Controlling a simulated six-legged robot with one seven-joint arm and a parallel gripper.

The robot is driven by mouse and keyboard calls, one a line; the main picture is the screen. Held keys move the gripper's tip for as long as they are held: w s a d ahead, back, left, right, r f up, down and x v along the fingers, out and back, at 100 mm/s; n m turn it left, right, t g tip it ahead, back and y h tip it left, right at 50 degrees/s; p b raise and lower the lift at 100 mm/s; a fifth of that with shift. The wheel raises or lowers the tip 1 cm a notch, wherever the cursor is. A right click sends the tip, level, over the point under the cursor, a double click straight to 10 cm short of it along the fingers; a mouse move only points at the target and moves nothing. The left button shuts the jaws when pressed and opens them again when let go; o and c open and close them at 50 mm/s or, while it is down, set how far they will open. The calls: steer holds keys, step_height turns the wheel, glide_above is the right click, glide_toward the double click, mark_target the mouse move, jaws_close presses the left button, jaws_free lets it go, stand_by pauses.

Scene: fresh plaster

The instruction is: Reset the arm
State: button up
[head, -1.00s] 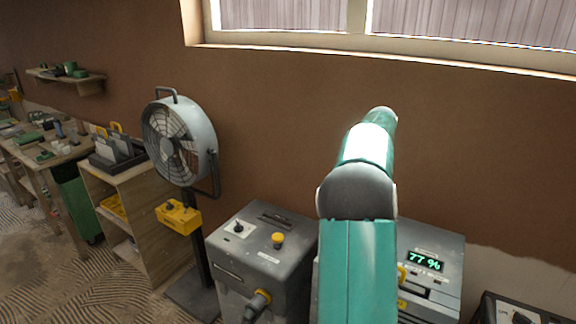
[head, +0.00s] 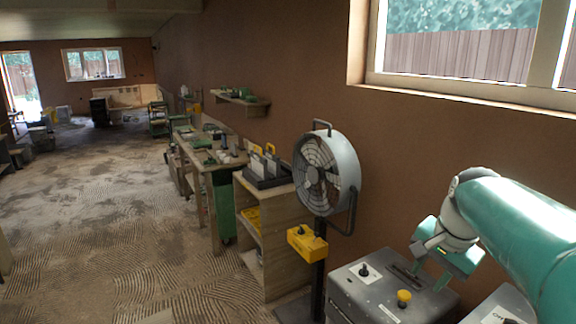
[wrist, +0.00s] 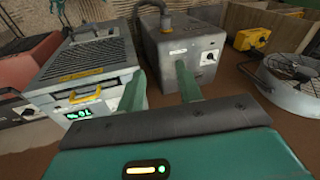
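My teal arm (head: 520,235) reaches in from the right side of the head view and bends down at its wrist. Beyond the fingers are the grey box (wrist: 180,42) and a vented unit with a lit green display (wrist: 80,112).
A drum fan (head: 327,172) on a stand with a yellow control box (head: 306,243) is left of my gripper. A wooden shelf unit (head: 270,230) and a workbench (head: 212,160) stand farther left. A window (head: 465,55) is in the wall. Open ridged floor (head: 110,220) lies on the left.

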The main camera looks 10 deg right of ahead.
steer(key=s+a+f+n+t, duration=0.1)
steer(key=s+a+f+n, duration=0.1)
steer(key=s+a+n, duration=0.4)
steer(key=s+a+f+n+t, duration=0.1)
steer(key=s+a+f+n, duration=0.2)
steer(key=a, duration=0.8)
steer(key=s+n, duration=0.2)
steer(key=s, duration=0.1)
steer(key=shift+s+a+f+n, duration=0.2)
steer(key=shift+f+n, duration=0.1)
steer(key=shift+n, duration=0.1)
